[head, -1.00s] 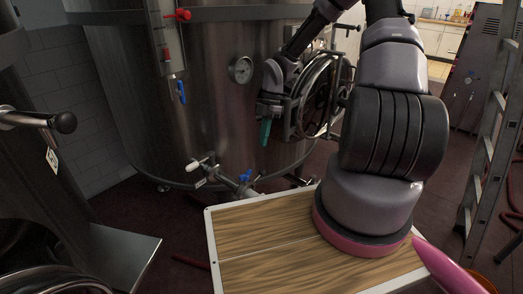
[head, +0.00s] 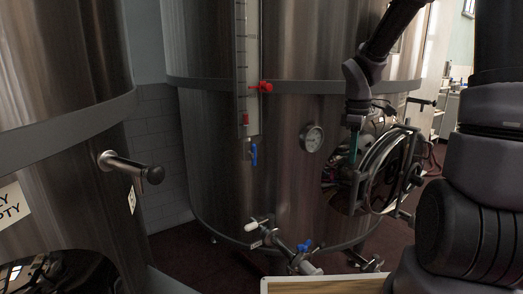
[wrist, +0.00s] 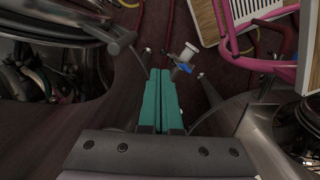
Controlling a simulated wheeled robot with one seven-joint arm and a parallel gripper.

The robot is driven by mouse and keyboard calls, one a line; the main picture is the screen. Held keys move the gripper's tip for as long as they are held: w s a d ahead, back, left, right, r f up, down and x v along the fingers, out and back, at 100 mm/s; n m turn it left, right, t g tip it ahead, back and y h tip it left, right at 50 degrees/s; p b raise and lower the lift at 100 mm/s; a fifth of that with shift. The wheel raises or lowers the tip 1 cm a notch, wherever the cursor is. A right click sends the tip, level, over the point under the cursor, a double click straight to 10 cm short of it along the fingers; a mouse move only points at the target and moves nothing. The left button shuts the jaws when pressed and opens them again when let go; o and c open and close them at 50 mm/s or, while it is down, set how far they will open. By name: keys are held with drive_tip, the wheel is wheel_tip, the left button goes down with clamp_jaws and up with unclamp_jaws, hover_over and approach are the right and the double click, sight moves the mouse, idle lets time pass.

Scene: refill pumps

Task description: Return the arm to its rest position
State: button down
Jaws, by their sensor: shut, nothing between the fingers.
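My gripper (head: 354,145) hangs with its teal fingers pointing down in front of the steel tank (head: 285,190), right of its round gauge (head: 312,138) in the picture. In the wrist view my gripper (wrist: 160,72) shows both teal fingers side by side, shut with nothing held. My arm runs up and out of the top of the head view, and its thick lower links fill the right edge.
The tank's round hatch door (head: 390,172) stands open close to my gripper. A valve with a blue handle (head: 305,246) juts out low on the tank. Another tank (head: 60,150) stands at the left. A pink bar (wrist: 245,62) shows in the wrist view.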

drive_tip(key=s+a+r+m+t+y, duration=0.2)
drive_tip(key=s+r+m+t, duration=0.5)
drive_tip(key=s+r+m, duration=0.8)
wheel_tip(320, 180, up, 4)
drive_tip(key=shift+s+f+m, duration=0.1)
drive_tip(key=shift+s+m, duration=0.2)
drive_tip(key=shift+m, duration=0.2)
drive_tip(key=c, duration=1.5)
unclamp_jaws()
drive_tip(key=shift+c, duration=0.2)
